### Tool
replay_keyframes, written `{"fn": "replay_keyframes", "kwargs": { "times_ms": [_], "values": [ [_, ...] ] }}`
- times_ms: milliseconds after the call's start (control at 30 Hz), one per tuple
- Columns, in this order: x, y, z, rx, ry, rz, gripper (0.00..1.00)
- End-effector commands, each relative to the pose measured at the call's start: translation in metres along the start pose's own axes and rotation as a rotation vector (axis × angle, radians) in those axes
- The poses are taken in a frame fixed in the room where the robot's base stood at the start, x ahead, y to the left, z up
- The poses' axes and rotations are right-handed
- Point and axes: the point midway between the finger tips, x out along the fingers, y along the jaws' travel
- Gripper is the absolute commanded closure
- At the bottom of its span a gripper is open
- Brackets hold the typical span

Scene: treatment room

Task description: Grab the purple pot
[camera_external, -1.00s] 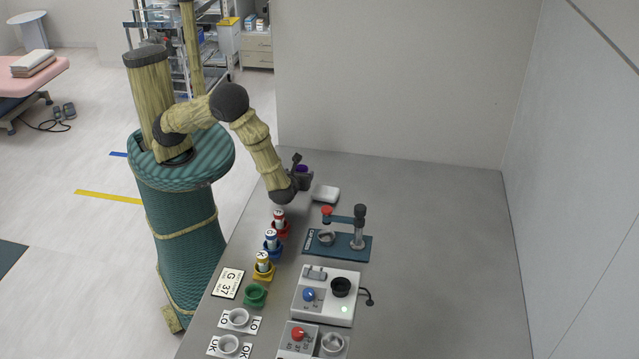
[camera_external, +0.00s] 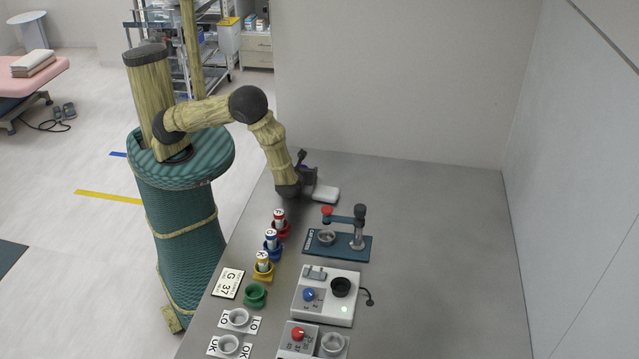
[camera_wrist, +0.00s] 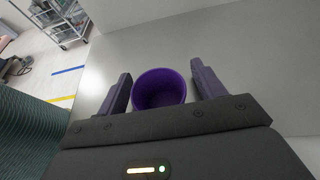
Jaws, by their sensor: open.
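The purple pot (camera_wrist: 160,90) is a small round open cup standing on the grey table, seen from above in the wrist view. It sits between the two dark fingers of my gripper (camera_wrist: 161,86), with a small gap to each finger. My gripper is open and holds nothing. In the external view my gripper (camera_external: 307,170) is low at the far end of the table, where the pot is mostly hidden behind it.
A white block (camera_external: 326,193) lies just right of my gripper. A blue stand (camera_external: 352,248) with a red-topped arm and several coloured holders with labelled vials stand nearer. The table's right side (camera_external: 440,230) is clear.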

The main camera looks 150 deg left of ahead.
Motion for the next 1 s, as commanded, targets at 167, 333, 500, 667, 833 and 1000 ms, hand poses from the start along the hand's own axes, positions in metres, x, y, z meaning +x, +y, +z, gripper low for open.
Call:
{"fn": "replay_keyframes", "kwargs": {
  "times_ms": [167, 333, 500, 667, 833, 1000],
  "values": [
    [0.0, 0.0, -0.0001, 0.0, 0.0, 0.0, 0.31],
    [-0.0001, 0.0, -0.0001, 0.0, 0.0, 0.0, 0.31],
    [-0.0002, -0.0001, -0.0001, 0.0, 0.0, -0.001, 0.37],
    [-0.0002, -0.0001, 0.0, 0.0, 0.0, -0.001, 0.69],
    [-0.0002, -0.0001, 0.0, 0.0, -0.001, -0.001, 0.79],
    [-0.0007, -0.0002, 0.001, 0.0, -0.001, -0.001, 0.79]
  ]
}}
